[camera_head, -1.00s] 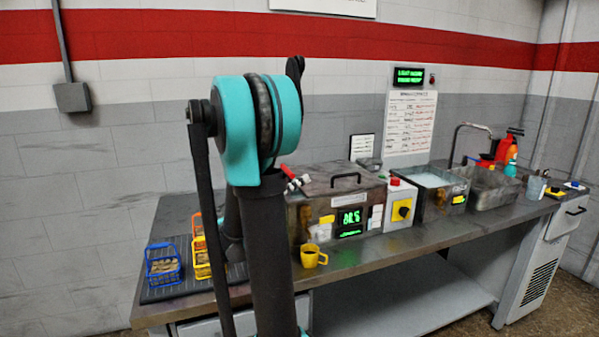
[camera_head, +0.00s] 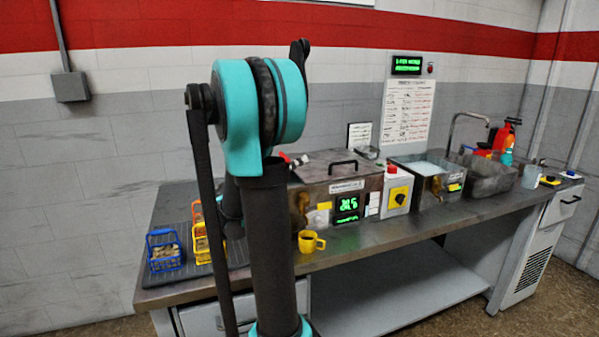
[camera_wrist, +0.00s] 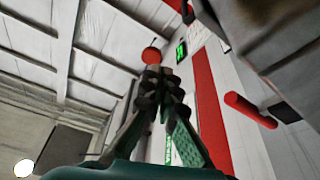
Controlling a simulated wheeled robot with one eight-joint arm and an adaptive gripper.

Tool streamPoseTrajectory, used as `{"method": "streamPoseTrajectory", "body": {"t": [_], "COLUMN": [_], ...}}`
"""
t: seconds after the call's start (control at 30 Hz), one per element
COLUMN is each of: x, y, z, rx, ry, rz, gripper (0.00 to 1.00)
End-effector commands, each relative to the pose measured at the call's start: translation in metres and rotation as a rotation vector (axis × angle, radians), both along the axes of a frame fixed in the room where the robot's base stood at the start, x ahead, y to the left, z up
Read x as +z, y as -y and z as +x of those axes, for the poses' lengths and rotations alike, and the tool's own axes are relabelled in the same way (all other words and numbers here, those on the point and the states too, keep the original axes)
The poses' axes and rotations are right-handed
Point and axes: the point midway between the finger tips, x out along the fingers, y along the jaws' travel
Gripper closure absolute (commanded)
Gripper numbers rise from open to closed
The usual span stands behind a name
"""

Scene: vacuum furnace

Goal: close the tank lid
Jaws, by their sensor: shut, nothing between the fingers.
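The metal tank with the green display stands on the bench in the head view. I see no gap under the lid from here. My gripper (camera_wrist: 160,78) is shut and empty in the wrist view, its fingers together, pointing toward the ceiling and wall. In the head view my gripper is hidden behind my arm, so its distance from the lid cannot be told.
A yellow mug (camera_head: 311,241) stands before the tank. A control box (camera_head: 397,194), an open bath (camera_head: 425,167) and a sink (camera_head: 487,178) are to the right. Blue (camera_head: 164,252) and yellow (camera_head: 202,247) baskets stand left. A red bar (camera_wrist: 250,110) shows in the wrist view.

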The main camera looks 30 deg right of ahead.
Motion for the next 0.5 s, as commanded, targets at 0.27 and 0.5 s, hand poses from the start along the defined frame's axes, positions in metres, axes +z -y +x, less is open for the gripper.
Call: {"method": "streamPoseTrajectory", "body": {"t": [0.27, 0.5], "x": [-0.002, -0.016], "y": [-0.032, -0.07], "z": [0.014, 0.023], "rx": [0.005, 0.005], "ry": [0.001, 0.001], "rz": [0.0, 0.0], "gripper": [1.0, 1.0]}}
